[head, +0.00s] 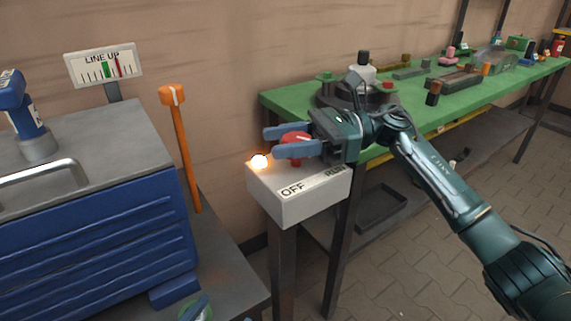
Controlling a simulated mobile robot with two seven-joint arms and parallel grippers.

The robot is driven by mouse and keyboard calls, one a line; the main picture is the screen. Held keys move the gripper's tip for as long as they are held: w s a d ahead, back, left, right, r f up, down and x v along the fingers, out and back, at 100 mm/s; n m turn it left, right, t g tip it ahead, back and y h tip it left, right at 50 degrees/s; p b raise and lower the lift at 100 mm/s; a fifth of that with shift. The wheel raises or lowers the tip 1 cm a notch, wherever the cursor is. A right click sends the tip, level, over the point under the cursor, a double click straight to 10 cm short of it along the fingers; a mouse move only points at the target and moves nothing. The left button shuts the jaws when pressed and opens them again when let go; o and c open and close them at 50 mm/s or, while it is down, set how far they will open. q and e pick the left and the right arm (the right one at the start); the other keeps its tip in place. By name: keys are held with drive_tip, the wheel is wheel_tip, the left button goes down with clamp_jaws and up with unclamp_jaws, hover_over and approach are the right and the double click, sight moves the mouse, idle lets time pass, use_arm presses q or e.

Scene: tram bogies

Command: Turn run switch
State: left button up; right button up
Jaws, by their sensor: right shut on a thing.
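The run switch is a red knob (294,139) with a pale pointer line, on top of a light grey box (288,208) on a post. The box's front edge reads OFF at the left and RUN at the right. The fingers and gripper body hide part of the knob and the RUN end.
A green workbench (445,115) with several parts and tools stands behind and right. A blue cabinet (90,235) with a grey top fills the left. An orange lever (181,150) stands between it and the switch box. A LINE UP gauge (104,64) is behind.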

drive_tip(key=shift+f+n+g+h+b, duration=0.3)
drive_tip(key=shift+n+g+b, duration=0.3)
drive_tip(key=shift+g+b, duration=0.3)
use_arm(q)
drive_tip(key=shift+s+d+r+m+t+h+b, duration=0.1)
drive_tip(key=shift+d+m+t+h+b, duration=0.35)
drive_tip(key=shift+t+h, duration=0.25)
drive_tip(key=shift+s+d+r+m+t+h+b, duration=0.1)
drive_tip(key=shift+d+m+t+h+b, duration=0.25)
drive_tip(key=shift+m+t+h, duration=0.3)
use_arm(e)
drive_tip(key=shift+s+d+r+n+g+h, duration=0.1)
drive_tip(key=shift+r+n+g+h, duration=0.05)
drive_tip(key=shift+n+g+h, duration=0.3)
drive_tip(key=shift+s+r+n+g+h, duration=0.15)
drive_tip(key=shift+n+g, duration=0.1)
drive_tip(key=shift+g, duration=0.3)
drive_tip(key=o, duration=1)
use_arm(q)
drive_tip(key=shift+w, duration=0.1)
use_arm(e)
drive_tip(key=shift+w, duration=0.1)
